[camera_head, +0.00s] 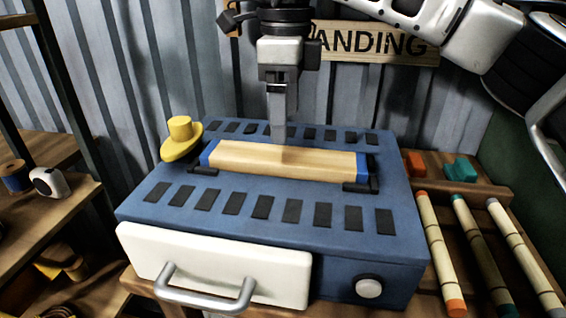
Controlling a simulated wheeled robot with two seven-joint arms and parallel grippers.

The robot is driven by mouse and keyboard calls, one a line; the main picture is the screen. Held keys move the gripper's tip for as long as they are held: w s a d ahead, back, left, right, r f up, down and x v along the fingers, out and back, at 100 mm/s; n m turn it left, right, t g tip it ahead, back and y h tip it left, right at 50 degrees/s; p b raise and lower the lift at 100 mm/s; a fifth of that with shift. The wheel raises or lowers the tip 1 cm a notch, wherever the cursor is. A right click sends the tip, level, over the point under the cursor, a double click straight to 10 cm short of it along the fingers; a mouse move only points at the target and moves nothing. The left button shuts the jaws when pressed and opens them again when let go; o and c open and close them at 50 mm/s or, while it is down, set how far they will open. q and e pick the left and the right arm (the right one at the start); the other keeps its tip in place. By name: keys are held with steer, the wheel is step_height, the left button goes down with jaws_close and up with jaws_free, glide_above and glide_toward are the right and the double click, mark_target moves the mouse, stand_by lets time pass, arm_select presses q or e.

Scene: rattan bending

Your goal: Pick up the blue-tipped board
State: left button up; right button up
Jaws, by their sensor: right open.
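The blue-tipped board (285,160) is a pale wooden plank with a blue band at each end. It lies lengthwise across the top of the blue machine (134,207), with dark brackets at its ends. My right gripper (279,135) points down from above, with its fingertips at the middle of the board's far long edge in the picture. It is open, seen edge-on, with one finger largely covering the other. I cannot tell whether the fingers touch the board. My left gripper is not in view.
A yellow hat-shaped object (180,140) sits at the machine's back left corner. The machine has rows of dark slots, a white front drawer (215,265) and a round knob (368,288). Several colour-tipped rods (440,250) lie on the right. A shelf (60,205) stands left.

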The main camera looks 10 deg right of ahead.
mark_target(283, 154)
steer(key=shift+w+a+f, duration=0.1)
steer(key=shift+a+f, duration=0.05)
steer(key=shift+f, duration=3.3)
steer(key=c, duration=1.2)
